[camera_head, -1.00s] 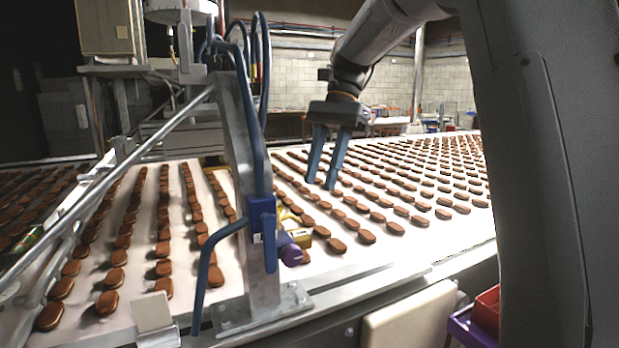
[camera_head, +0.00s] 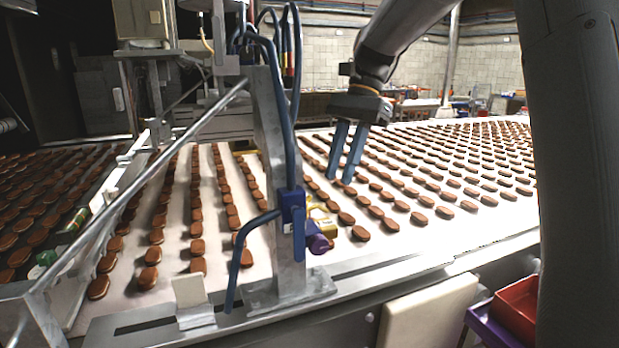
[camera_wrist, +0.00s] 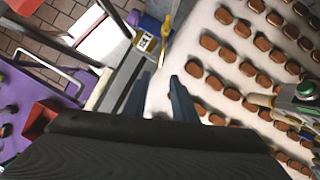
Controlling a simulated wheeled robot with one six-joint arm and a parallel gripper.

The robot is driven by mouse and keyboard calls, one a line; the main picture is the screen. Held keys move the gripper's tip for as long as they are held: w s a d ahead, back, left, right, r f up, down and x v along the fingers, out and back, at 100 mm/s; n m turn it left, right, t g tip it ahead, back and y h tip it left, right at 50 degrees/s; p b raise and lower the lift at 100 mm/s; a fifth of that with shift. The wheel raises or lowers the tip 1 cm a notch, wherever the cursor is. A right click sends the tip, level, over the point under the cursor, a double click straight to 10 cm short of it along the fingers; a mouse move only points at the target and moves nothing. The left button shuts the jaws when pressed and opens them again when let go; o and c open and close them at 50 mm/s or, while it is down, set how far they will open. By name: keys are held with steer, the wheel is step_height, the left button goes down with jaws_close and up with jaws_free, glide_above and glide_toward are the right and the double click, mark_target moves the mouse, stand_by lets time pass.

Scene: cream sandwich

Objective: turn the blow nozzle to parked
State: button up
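A blue valve block (camera_head: 292,205) sits on a grey metal post, with a blue handle hanging on its front. A bent blue pipe (camera_head: 245,250) reaches left and down from it. A purple knob-like part (camera_head: 319,243) and a yellow part (camera_head: 327,228) lie just right of the post. I cannot tell for certain which of these is the blow nozzle or which position is parked. My gripper (camera_head: 340,179) is right of and above the block, over the belt, fingers pointing down. In the wrist view my gripper (camera_wrist: 160,77) is open and empty; a yellow labelled part (camera_wrist: 144,41) shows beyond the fingers.
Rows of brown sandwich biscuits (camera_head: 445,212) cover the white belt (camera_head: 270,240). A long slanted metal rod (camera_head: 150,180) crosses left of the post. Red (camera_head: 517,305) and purple (camera_head: 490,325) bins stand at the lower right. Open air surrounds my gripper above the belt.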

mark_target(308, 195)
steer(key=s+a, duration=0.2)
steer(key=s+a+p, duration=0.1)
steer(key=a, duration=0.1)
steer(key=s+a, duration=0.2)
steer(key=a, duration=0.1)
steer(key=shift+s+p, duration=0.35)
steer(key=shift+p, duration=0.05)
steer(key=shift+s+a+f, duration=0.15)
steer(key=shift+a+f, duration=0.05)
steer(key=shift+f, duration=0.35)
jaws_close()
